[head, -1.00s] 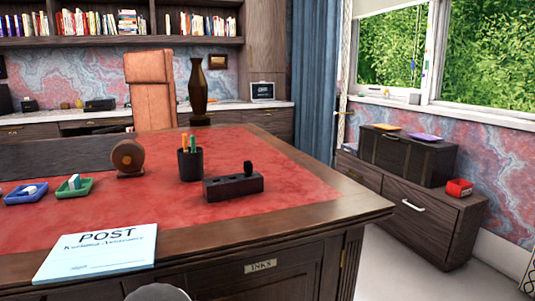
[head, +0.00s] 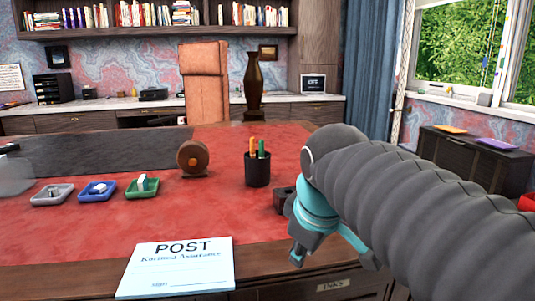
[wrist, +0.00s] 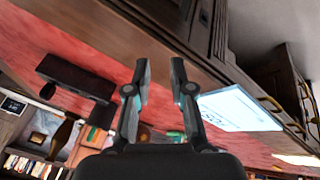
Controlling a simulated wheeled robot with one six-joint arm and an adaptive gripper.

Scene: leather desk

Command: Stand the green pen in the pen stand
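The green pen (head: 262,149) stands upright beside an orange one in a round black cup (head: 257,173) on the red desk top. A dark oblong block (head: 282,201), which may be the pen stand, is right of the cup, mostly hidden behind my arm. The block (wrist: 75,76) shows whole in the wrist view, with a small dark bottle at one end. My gripper (head: 328,247) is over the desk's front edge, nearer than the block and cup. In the wrist view my gripper (wrist: 160,72) has its fingers apart, with nothing between them.
A white POST pad (head: 178,268) lies at the front edge. A round brown object (head: 192,158) and grey, blue and green trays (head: 142,188) are left of the cup. A chair (head: 203,85) and tall vase (head: 254,82) stand behind. The middle of the leather is clear.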

